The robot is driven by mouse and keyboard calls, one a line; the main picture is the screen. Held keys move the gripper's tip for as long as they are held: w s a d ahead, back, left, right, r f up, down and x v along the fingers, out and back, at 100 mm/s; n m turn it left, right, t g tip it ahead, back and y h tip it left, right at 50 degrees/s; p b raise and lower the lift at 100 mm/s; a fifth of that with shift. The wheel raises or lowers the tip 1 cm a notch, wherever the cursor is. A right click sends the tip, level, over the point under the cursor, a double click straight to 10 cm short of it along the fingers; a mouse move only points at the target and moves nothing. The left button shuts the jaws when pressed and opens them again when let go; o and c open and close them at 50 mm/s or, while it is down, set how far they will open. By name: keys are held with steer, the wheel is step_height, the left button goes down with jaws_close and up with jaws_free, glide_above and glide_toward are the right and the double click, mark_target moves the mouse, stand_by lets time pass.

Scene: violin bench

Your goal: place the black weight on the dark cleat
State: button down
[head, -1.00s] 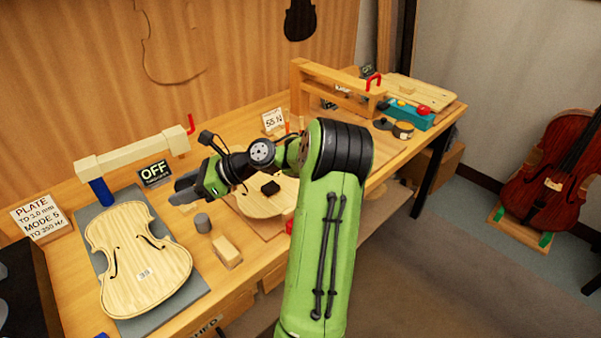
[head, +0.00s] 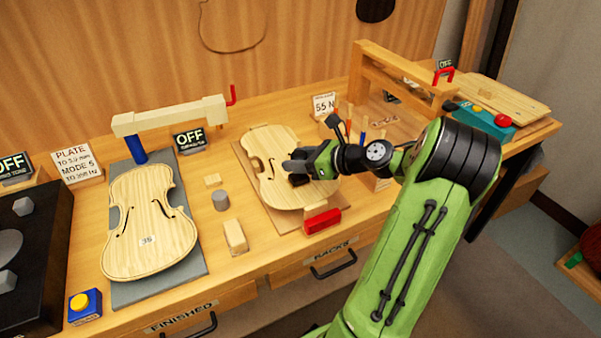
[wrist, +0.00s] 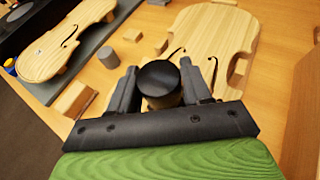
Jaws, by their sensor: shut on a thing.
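The black weight (wrist: 160,82) is a short round cylinder between the two grey fingers of my gripper (wrist: 159,88), which is shut on it. In the head view my gripper (head: 296,165) is over the middle violin plate (head: 270,150). The dark shape of the weight (head: 298,180) shows just below the fingers there. I cannot tell whether the weight touches the plate. I cannot pick out the dark cleat in either view; the weight and fingers hide part of the plate.
A grey cylinder (head: 221,200), a small wooden block (head: 212,180) and a larger block (head: 235,236) stand left of the plate. A red block (head: 322,221) is in front of it. Another violin plate (head: 150,225) lies further left under a clamp arm (head: 170,115).

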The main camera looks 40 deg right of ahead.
step_height(320, 180, down, 2)
steer(key=shift+f, duration=0.1)
steer(key=shift+c, duration=2.4)
jaws_free()
